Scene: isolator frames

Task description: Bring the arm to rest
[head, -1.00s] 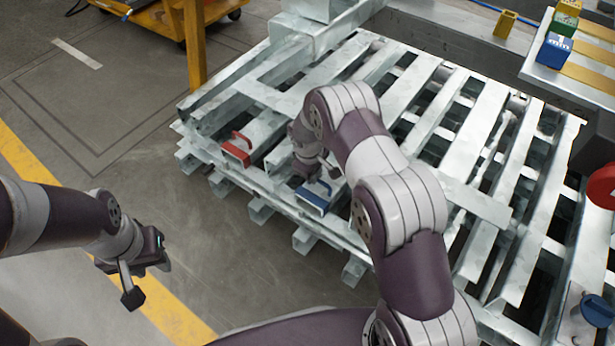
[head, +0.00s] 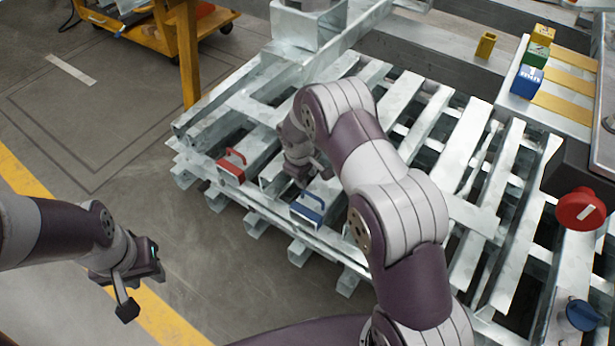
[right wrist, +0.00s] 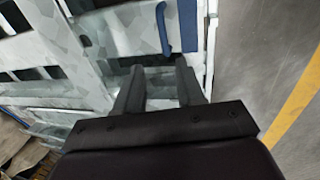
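My right arm (head: 385,200) reaches out over the grey metal slatted platform (head: 470,150). Its gripper (head: 310,172) is low near the platform's front edge, between a red-handled bracket (head: 232,166) and a blue-handled bracket (head: 308,207). In the right wrist view the gripper (right wrist: 160,82) has its two fingers apart with nothing between them. The blue handle (right wrist: 163,28) lies just beyond the fingertips there; contact cannot be told. My left gripper (head: 127,288) hangs over the bare floor at the lower left, away from the platform. Its finger gap is not clear.
A yellow post (head: 187,55) and an orange cart (head: 150,30) stand at the back left. At the right are a bench with blue, green and yellow blocks (head: 527,82), a red knob (head: 580,208) and a blue knob (head: 582,314). The floor at left is clear.

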